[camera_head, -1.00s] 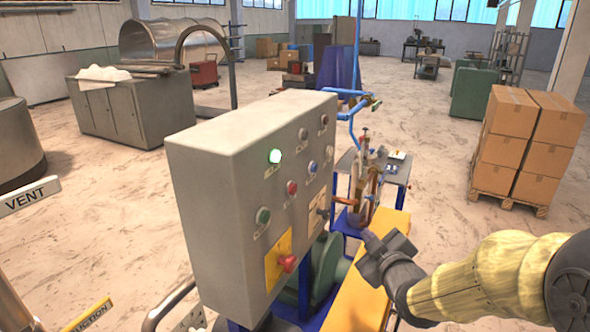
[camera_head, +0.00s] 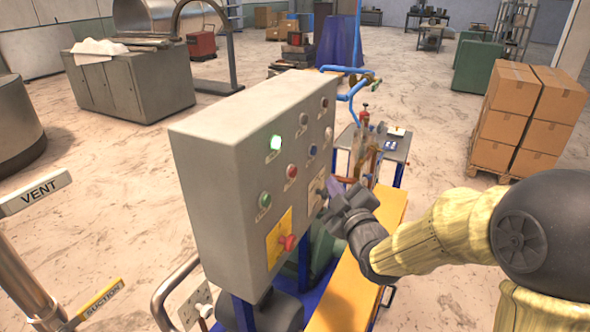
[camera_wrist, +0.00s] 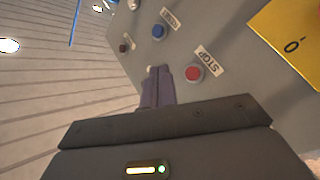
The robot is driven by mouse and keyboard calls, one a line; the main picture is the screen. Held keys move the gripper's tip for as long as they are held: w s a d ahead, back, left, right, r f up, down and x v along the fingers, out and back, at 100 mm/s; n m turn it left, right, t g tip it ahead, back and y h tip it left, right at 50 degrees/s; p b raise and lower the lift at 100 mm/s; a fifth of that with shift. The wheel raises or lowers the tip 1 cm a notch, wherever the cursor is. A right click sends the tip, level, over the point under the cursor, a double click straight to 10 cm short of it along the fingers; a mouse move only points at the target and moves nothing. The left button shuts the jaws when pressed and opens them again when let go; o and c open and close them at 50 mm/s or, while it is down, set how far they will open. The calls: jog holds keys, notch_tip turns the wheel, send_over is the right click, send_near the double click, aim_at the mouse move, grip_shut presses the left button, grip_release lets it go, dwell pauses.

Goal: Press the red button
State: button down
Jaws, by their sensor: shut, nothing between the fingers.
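The red button (camera_head: 291,171) is a small round cap on the front of the grey control box (camera_head: 204,150), between a green button and a blue one. In the wrist view the red button (camera_wrist: 193,72) shows beside a label reading STOP. My gripper (camera_head: 334,188) is shut and empty, in front of the box's right part. In the wrist view the shut fingertips (camera_wrist: 158,72) lie just left of the red button and appear apart from it. The exact distance to the panel cannot be told.
A blue button (camera_wrist: 158,31) is close to the fingers. A yellow beam (camera_head: 348,300) runs below my arm.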

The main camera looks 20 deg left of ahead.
aim_at(292, 172)
jog(key=a, duration=0.6)
jog(key=shift+w, duration=0.25)
jog(key=shift+a, duration=0.2)
dwell(1.6)
jog(key=shift+a+b, duration=0.35)
jog(key=shift+a+b, duration=0.35)
jog(key=shift+a, duration=0.1)
dwell(0.8)
dwell(0.3)
jog(key=shift+d+b, duration=0.6)
jog(key=shift+d, duration=0.3)
